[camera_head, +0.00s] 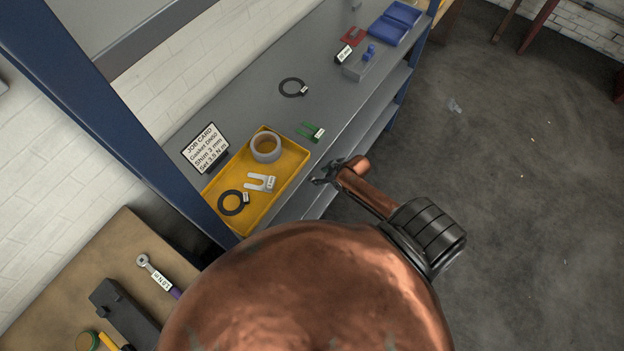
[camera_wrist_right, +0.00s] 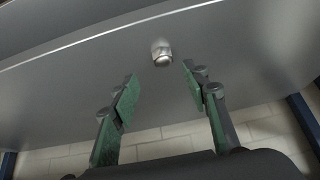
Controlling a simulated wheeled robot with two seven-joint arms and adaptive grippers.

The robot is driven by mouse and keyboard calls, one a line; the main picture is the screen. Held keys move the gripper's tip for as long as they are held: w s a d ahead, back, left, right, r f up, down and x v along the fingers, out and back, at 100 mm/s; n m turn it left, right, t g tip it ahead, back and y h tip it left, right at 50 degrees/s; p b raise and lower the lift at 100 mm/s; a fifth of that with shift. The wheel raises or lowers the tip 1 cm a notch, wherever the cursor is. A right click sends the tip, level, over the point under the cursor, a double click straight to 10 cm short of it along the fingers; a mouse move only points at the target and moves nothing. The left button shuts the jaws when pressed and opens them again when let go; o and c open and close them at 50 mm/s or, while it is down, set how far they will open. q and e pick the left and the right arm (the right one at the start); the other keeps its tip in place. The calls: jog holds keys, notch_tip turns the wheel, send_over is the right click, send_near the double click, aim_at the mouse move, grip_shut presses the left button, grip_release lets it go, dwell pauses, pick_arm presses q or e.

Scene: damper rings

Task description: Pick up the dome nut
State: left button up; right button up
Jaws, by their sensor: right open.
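The dome nut (camera_wrist_right: 162,56) is a small, shiny silver piece on the grey shelf surface in the right wrist view. It lies just beyond the fingertips and about midway between them, not touching either. My right gripper (camera_wrist_right: 159,84) is open and empty, with green pads on its fingers. I cannot make out the nut in the head view. My left gripper is not in view.
The yellow tray (camera_head: 284,186) holds a grey ring, a black ring and a pale shim. A green shim (camera_head: 308,133), a black ring (camera_head: 292,88) and a grey block (camera_head: 357,71) lie on the shelf (camera_head: 250,104). A job card (camera_head: 203,146) stands behind the tray.

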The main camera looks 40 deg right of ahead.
aim_at(314, 178)
jog(key=shift+w+a+f, duration=0.15)
jog(key=shift+w+f, duration=0.15)
jog(key=shift+f, duration=0.25)
jog(key=x, duration=0.4)
jog(key=shift+a+f, duration=0.15)
jog(key=shift+a, duration=0.15)
jog(key=shift+w+f, duration=0.1)
jog(key=shift+f, duration=0.2)
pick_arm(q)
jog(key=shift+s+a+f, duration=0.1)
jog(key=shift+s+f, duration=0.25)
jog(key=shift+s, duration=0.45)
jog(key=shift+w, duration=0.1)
pick_arm(e)
grip_shut()
